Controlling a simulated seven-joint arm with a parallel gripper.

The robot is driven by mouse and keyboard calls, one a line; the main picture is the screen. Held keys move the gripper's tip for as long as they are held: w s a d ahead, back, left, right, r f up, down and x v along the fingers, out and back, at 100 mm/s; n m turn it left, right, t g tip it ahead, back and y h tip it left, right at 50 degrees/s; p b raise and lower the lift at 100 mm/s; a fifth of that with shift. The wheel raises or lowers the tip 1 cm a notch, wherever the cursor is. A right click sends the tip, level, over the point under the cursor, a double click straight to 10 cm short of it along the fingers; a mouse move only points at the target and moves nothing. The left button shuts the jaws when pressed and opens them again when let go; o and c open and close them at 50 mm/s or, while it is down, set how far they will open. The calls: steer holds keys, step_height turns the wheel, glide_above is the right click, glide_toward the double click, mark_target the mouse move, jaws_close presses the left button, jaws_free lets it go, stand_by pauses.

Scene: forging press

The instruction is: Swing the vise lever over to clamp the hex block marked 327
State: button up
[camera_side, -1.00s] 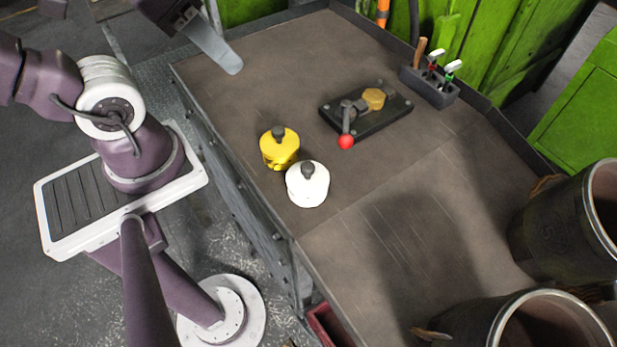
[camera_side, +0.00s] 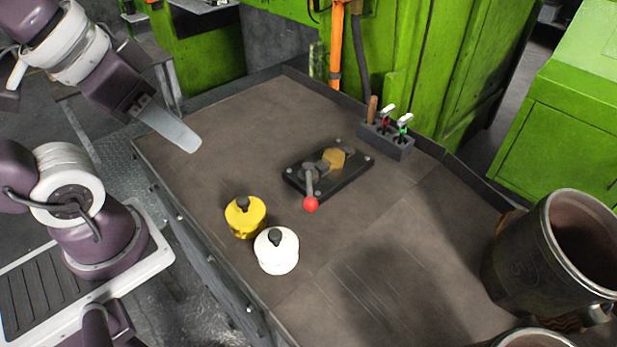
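The vise (camera_side: 349,176) is a dark plate with bolts at its corners, lying on the brown bench top. A brass-coloured hex block (camera_side: 334,158) sits on it; no marking on the block is legible at this size. The vise lever (camera_side: 309,187) is a short grey arm with a red ball knob, pointing toward the front edge of the bench. My gripper (camera_side: 183,140) is at the upper left, above the bench's left part, well apart from the lever. One flat grey finger shape shows; its opening cannot be made out.
A yellow pot (camera_side: 245,217) and a white pot (camera_side: 276,251), both with dark knobs, stand in front of the vise. A tool holder (camera_side: 386,140) stands behind it on the right. A large dark metal bin (camera_side: 520,260) is at the right. The bench's back left is clear.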

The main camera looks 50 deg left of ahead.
steer(key=shift+f, duration=0.2)
steer(key=c, duration=0.3)
steer(key=f+m+g+y, duration=0.1)
steer(key=f+m, duration=0.1)
steer(key=m, duration=0.1)
steer(key=a+f+m+g+y, duration=0.1)
steer(key=f+m, duration=0.1)
steer(key=m, duration=0.2)
steer(key=a+f+m+g+y, duration=0.1)
steer(key=f+m+g, duration=0.1)
steer(key=m, duration=0.2)
steer(key=shift+w+y, duration=0.25)
steer(key=shift+y, duration=0.15)
jaws_close()
steer(key=w+d+f+m+h, duration=0.1)
steer(key=m, duration=0.8)
steer(key=w+d+f+m+h, duration=0.1)
steer(key=w+f+m, duration=0.1)
steer(key=m, duration=0.7)
steer(key=w+d+f+m+h, duration=0.1)
steer(key=w+d+m, duration=0.1)
steer(key=m, duration=0.8)
steer(key=shift+d+f, duration=0.1)
steer(key=shift+f, duration=0.2)
steer(key=w+r+m+h, duration=0.1)
steer(key=m, duration=0.1)
steer(key=w+d+r+m+h, duration=0.1)
steer(key=shift+d+m+t, duration=0.25)
steer(key=shift+m+t, duration=0.15)
